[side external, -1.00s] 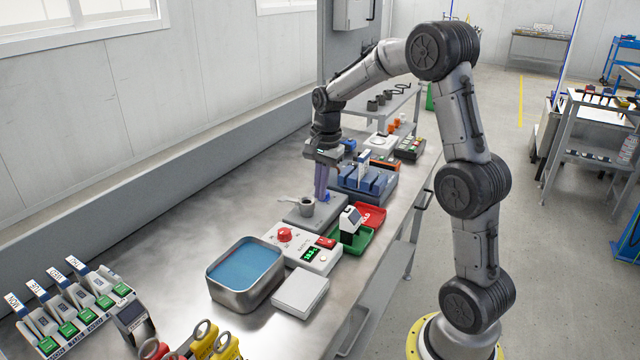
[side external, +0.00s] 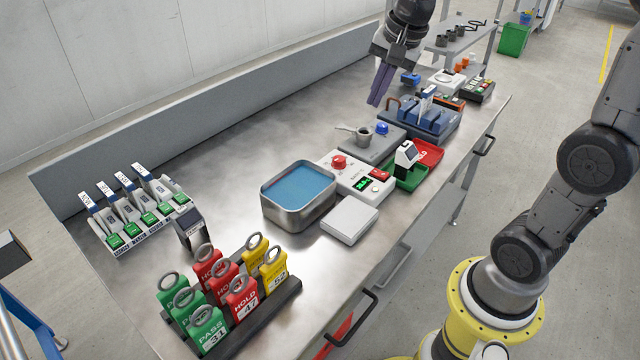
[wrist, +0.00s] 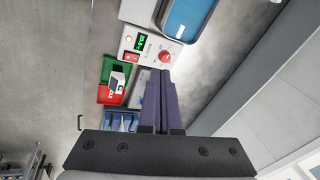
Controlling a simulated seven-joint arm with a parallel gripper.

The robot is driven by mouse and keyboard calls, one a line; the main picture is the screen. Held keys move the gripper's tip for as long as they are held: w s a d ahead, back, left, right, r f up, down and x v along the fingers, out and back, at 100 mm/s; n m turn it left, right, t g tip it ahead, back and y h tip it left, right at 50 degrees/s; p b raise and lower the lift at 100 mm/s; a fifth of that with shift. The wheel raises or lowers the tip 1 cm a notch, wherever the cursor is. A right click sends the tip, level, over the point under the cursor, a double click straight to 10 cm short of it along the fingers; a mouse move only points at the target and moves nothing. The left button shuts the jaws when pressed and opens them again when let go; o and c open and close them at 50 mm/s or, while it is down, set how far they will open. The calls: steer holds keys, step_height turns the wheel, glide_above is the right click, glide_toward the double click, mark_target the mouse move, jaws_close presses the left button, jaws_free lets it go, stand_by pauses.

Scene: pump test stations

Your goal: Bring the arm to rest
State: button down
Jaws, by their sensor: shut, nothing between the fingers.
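My gripper (side external: 379,86) is shut and empty, its purple fingers together. It hangs in the air above the far part of the steel bench (side external: 240,150), apart from everything on it. In the wrist view the fingers (wrist: 159,78) point toward the control box with the red knob (wrist: 163,57). In the side view that box (side external: 350,177) sits between the water-filled metal tank (side external: 299,207) and the red and green trays. A grey plate with a small dark cup (side external: 363,136) and a blue knob (side external: 382,128) lies nearer the gripper.
A blue rack (side external: 425,118) stands right of the gripper. Green, red and yellow ringed tags (side external: 225,290) stand at the near end, beside a row of white devices (side external: 135,210). A white block (side external: 349,223) lies near the front edge. The bench's left rear is clear.

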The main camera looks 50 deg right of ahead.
steer(key=s+a+f+n+t, duration=0.1)
steer(key=s+a+n, duration=0.3)
steer(key=s+n, duration=0.3)
steer(key=s+a+f+n+t, duration=0.1)
steer(key=s+a+f+n, duration=0.1)
steer(key=s+a+n, duration=0.2)
steer(key=s+n, duration=0.3)
steer(key=s, duration=0.3)
steer(key=shift+s+a+n+y, duration=0.15)
steer(key=shift+s+n+y, duration=0.15)
steer(key=shift+s, duration=0.1)
steer(key=shift+f, duration=0.1)
